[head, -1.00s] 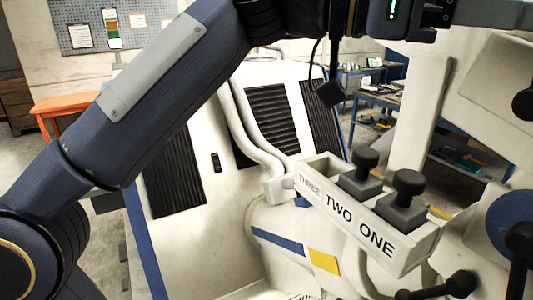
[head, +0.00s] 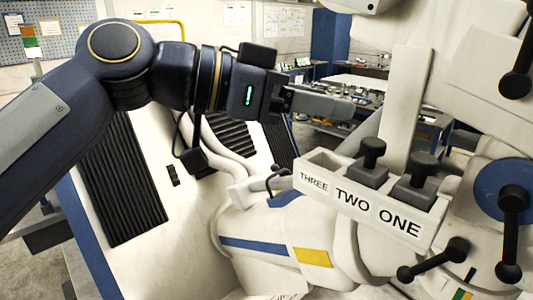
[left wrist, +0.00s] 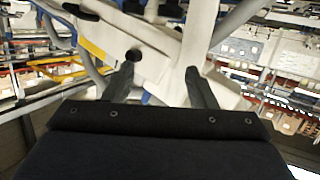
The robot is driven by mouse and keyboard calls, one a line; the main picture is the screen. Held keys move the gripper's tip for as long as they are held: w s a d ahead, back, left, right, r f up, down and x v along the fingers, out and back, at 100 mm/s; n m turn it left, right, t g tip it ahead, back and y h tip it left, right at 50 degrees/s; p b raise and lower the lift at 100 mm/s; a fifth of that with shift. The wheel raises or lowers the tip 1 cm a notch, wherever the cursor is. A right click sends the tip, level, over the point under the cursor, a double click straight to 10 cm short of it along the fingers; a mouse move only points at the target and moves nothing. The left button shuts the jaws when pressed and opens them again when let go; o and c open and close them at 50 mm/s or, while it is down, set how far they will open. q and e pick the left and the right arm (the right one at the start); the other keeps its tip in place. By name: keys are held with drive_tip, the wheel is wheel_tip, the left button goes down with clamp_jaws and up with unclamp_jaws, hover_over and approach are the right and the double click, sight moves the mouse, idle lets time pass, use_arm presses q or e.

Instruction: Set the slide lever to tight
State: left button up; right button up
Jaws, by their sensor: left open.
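A white microscope stand with a holder marked THREE, TWO, ONE (head: 360,213) fills the right of the head view. Two grey knobbed blocks (head: 419,182) sit in its TWO and ONE slots; the THREE slot looks empty. Black ball-ended levers show at the right: one low (head: 433,260), one on a blue disc (head: 511,230), one higher up (head: 520,65). No label tells which is the slide lever. My left gripper (head: 345,107) is above and behind the holder, pointing right, apart from the levers. In the left wrist view its fingers (left wrist: 160,80) are open and empty before white stand parts.
A white upright column (head: 402,100) stands just right of my left gripper. A thin black hooked lever (head: 277,181) is left of the holder. White panels with black vents (head: 122,180) stand at the left. Work tables (head: 372,82) are in the background.

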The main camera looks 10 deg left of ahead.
use_arm(q)
drive_tip(key=a+f+n+t+y, duration=0.1)
drive_tip(key=a+f+n+y, duration=0.1)
drive_tip(key=f, duration=0.5)
drive_tip(key=shift+w+a+f+n+b, duration=0.2)
drive_tip(key=shift+a+n+b, duration=0.15)
drive_tip(key=shift+a, duration=0.55)
